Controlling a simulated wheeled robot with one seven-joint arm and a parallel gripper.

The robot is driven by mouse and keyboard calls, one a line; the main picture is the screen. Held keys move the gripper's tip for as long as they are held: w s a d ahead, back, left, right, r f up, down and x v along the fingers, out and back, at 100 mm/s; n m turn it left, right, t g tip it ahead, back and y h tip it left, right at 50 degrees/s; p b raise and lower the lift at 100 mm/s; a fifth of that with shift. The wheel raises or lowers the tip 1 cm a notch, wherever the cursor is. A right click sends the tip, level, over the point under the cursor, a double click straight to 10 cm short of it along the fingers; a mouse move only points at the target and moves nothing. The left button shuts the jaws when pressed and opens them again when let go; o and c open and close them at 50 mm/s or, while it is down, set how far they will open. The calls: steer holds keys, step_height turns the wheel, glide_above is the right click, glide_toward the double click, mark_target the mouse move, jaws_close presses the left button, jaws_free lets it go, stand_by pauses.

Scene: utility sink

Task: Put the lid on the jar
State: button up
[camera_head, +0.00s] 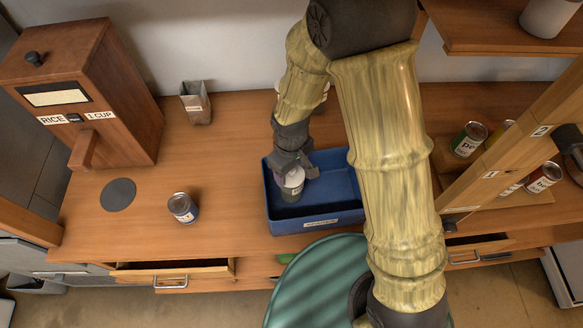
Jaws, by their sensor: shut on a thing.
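My gripper (296,166) points down into the blue tray (317,222) and is shut on a small white-and-grey jar-like container (291,187). The container is near the left wall of the tray. The fingers cover part of its top, so I cannot tell whether a lid is on it. I cannot tell whether its base touches the tray floor. No separate lid can be made out for certain. A flat dark grey disc (118,195) lies on the counter at the left.
A labelled can (182,208) stands left of the tray. A wooden rice dispenser (90,95) and a paper bag (196,103) are further back. A wooden rack with cans (468,140) is at the right. A drawer (172,272) stands open. My arm hides the back middle.

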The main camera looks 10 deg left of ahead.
stand_by(0.7)
steer(key=o, duration=1.3)
steer(key=shift+c, duration=0.2)
steer(key=shift+r+p, duration=2.75)
steer(key=shift+r, duration=0.8)
jaws_close()
steer(key=shift+f+b, duration=1.75)
steer(key=shift+f, duration=0.4)
